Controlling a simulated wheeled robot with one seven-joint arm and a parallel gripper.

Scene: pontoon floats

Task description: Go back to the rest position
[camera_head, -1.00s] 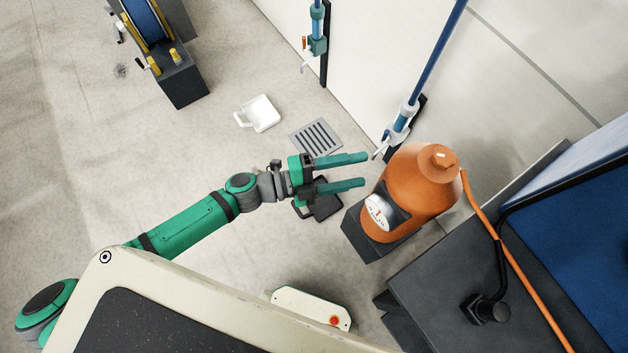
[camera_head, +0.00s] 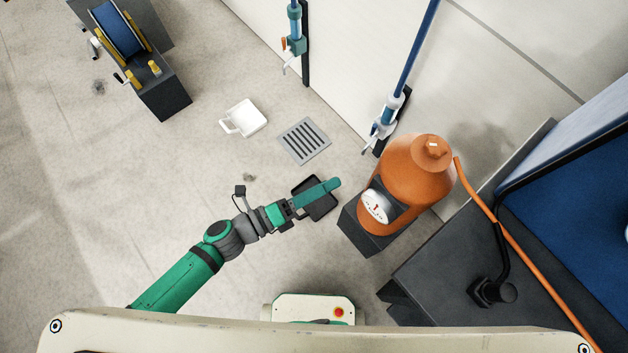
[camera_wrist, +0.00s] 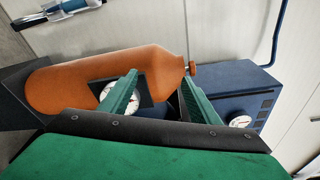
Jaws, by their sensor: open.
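My gripper (camera_head: 318,191) is in the middle of the head view, at the end of my green and grey arm. One finger covers the other there. In the wrist view, the two green fingers (camera_wrist: 157,95) stand apart with nothing held between them. The orange tank (camera_head: 414,172) with its white dial (camera_head: 376,207) stands to the right of my gripper, with a gap between them. The wrist view shows the tank (camera_wrist: 100,78) beyond the fingers, which hide part of it.
A floor grate (camera_head: 304,141) and a white pan (camera_head: 247,117) lie behind. Blue pipes with valves (camera_head: 386,121) run up the wall. A dark bench (camera_head: 435,285) stands at right.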

